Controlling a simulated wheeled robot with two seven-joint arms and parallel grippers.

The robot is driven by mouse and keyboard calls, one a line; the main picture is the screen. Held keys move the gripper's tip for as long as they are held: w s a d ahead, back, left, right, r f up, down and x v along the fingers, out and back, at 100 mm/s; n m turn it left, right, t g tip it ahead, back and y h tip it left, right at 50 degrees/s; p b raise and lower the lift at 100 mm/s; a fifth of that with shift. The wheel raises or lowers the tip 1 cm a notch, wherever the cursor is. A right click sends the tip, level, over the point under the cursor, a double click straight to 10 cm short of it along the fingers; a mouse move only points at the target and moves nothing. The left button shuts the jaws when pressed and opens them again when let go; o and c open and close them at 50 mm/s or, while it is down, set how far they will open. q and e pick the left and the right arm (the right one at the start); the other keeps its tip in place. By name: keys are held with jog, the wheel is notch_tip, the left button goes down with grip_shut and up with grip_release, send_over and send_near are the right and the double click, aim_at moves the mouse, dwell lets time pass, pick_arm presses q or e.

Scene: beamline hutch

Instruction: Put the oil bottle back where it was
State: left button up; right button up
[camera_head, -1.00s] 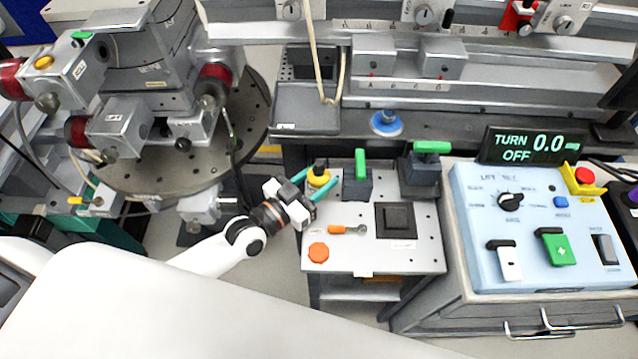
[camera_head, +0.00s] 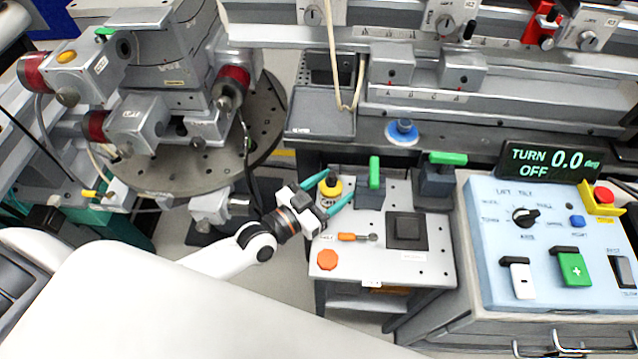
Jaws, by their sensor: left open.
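My left gripper (camera_head: 338,185) reaches in from the left with teal fingers. It is open, with one finger on each side of the bottle. Whether a finger still touches the bottle I cannot tell. The lower part of the bottle is partly hidden by the gripper. My right gripper is not in view.
On the same table are a green-handled block (camera_head: 374,180), an orange-handled tool (camera_head: 355,237), an orange knob (camera_head: 327,260) and a black square pad (camera_head: 406,231). A round perforated stage (camera_head: 190,178) is at left, a control panel (camera_head: 535,240) at right.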

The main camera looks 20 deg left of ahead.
pick_arm(q)
jog(key=v, duration=1.2)
